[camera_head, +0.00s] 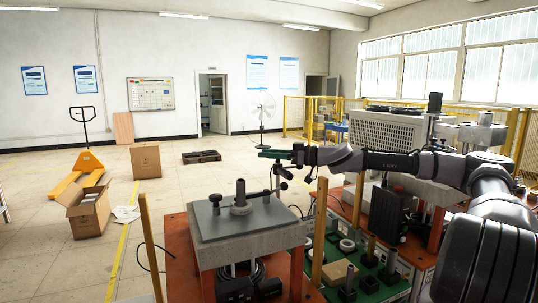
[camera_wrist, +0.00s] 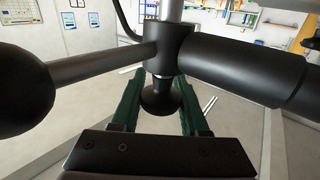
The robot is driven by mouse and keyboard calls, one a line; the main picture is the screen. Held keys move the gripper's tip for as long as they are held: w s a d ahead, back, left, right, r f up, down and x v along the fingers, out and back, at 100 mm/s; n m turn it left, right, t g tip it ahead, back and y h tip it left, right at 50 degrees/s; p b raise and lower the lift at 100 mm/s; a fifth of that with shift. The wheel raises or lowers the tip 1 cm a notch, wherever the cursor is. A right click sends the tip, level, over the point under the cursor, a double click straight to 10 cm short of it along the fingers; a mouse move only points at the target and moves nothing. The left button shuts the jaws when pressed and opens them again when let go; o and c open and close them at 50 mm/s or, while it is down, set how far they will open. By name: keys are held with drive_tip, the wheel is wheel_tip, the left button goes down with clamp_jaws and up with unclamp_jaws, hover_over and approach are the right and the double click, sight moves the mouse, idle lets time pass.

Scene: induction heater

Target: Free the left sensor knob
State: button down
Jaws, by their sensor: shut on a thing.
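A black knob (camera_wrist: 160,98) with a flared round end sits under a black joint block (camera_wrist: 168,45) in the wrist view. A grey rod runs from the block to the left and a thick black cylinder to the right. My gripper (camera_wrist: 160,88) has its green fingers on both sides of the knob, shut on it. In the head view my gripper (camera_head: 275,154) is at a slim dark sensor stand (camera_head: 283,173) behind the grey-topped machine. The knob is too small there to make out, and the contact faces are partly hidden.
The grey-topped machine (camera_head: 222,222) with a short cylinder and posts stands close by, on an orange frame. Green trays (camera_head: 340,262) with parts lie to its right. Open floor lies to the left, with cardboard boxes (camera_head: 88,212).

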drive_tip(key=shift+s+d+n+g+h, duration=0.3)
drive_tip(key=shift+s+n+g+h, duration=0.3)
drive_tip(key=shift+n+g+h, duration=1.8)
drive_tip(key=shift+s+d+n+g+h, duration=0.25)
drive_tip(key=shift+s+n+g+h, duration=0.5)
drive_tip(key=shift+n+g, duration=3.15)
drive_tip(key=shift+s+d+n+g+h, duration=0.35)
drive_tip(key=shift+n+g+h, duration=1.55)
drive_tip(key=shift+g, duration=2.5)
drive_tip(key=shift+s+n+h, duration=0.1)
drive_tip(key=shift+n+h, duration=0.2)
drive_tip(key=shift+h, duration=0.15)
drive_tip(key=shift+c, duration=2.1)
unclamp_jaws()
wheel_tip(320, 180, up, 10)
